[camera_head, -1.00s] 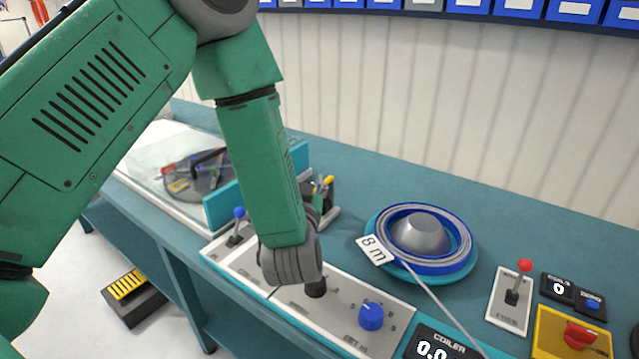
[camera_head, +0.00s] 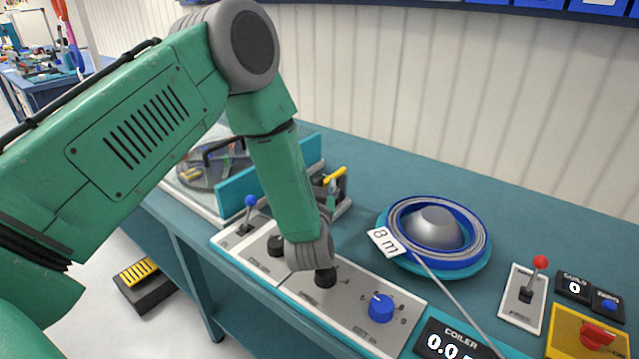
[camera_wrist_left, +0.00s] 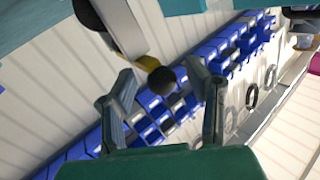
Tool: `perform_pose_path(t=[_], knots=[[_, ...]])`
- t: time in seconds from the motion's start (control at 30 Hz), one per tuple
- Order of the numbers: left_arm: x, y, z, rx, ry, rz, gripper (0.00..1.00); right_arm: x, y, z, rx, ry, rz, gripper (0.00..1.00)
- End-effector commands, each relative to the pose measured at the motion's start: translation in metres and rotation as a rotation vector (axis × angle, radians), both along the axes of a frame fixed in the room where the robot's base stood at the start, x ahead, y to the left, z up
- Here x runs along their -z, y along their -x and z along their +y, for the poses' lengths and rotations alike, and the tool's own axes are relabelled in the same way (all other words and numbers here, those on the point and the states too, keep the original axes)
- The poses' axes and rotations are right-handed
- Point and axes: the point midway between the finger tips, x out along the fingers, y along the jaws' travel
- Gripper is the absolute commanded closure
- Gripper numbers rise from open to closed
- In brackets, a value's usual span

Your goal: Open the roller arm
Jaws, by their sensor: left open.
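The yellow part (camera_head: 336,177) of a small device shows on the bench behind my left forearm in the head view; I take it for the roller arm. In the left wrist view, a yellow bar with a black round end (camera_wrist_left: 160,79) reaches in from the upper left, from a pale body. My left gripper (camera_wrist_left: 161,73) is open, with its two fingers on either side of the black end in that picture. No contact shows, and the depth gap is unclear. In the head view the forearm and wrist hide most of this gripper. My right gripper is not in view.
A control panel (camera_head: 345,321) with a blue knob (camera_head: 381,307) and a blue-tipped lever (camera_head: 250,206) lies along the front edge. A blue cable reel (camera_head: 432,234) stands to the right. A red-tipped lever (camera_head: 533,275) and yellow switch box (camera_head: 588,335) are farther right.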

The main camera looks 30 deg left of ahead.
Motion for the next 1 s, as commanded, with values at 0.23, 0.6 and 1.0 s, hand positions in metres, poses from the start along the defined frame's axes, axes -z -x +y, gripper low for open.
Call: perform_pose_path(t=[0.23,0.6,1.0], knots=[[0.0,-0.004,0.002,0.001,-0.001,0.001,0.56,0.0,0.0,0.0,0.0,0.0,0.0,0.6],[-0.001,-0.003,0.003,-0.002,-0.002,0.0,1.0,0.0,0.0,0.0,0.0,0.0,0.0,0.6],[-0.019,-0.005,0.005,-0.006,-0.014,0.1,1.0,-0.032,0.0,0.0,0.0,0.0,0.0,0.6]])
